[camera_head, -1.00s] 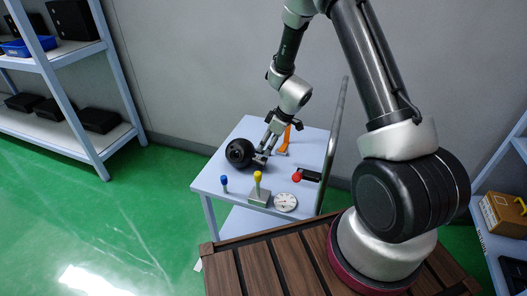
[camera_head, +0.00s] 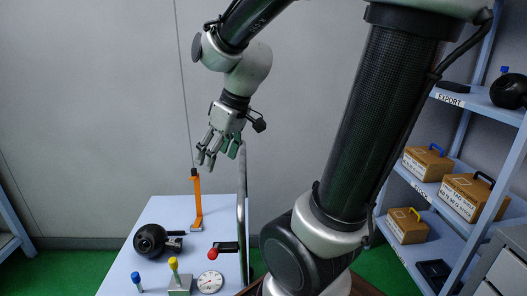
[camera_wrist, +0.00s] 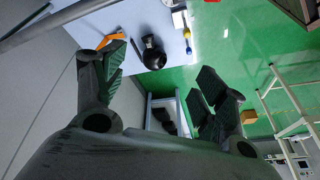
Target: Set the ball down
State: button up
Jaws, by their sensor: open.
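A black ball (camera_head: 150,241) with a round opening rests on the white table (camera_head: 118,262), at its left side. It also shows in the wrist view (camera_wrist: 153,56), between and beyond my fingers. My gripper (camera_head: 206,162) is raised well above the back of the table, up and to the right of the ball in the head view. Its fingers are spread wide and empty, also in the wrist view (camera_wrist: 161,70). Nothing touches the ball from above.
An orange-handled tool (camera_head: 197,205), a red-knobbed part (camera_head: 213,253), a dial gauge (camera_head: 210,282) and blue and yellow pegs share the table. A metal rail (camera_head: 242,210) edges its right side. Shelves (camera_head: 455,216) with boxes and another black ball (camera_head: 509,91) stand right.

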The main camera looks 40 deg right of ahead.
jog(key=s+d+r+m+h, duration=0.2)
jog(key=s+d+r+m, duration=0.1)
jog(key=s, duration=0.8)
jog(key=shift+s+d+r+m+t, duration=0.2)
jog(key=shift+d+m+t, duration=0.3)
jog(key=shift+d, duration=0.65)
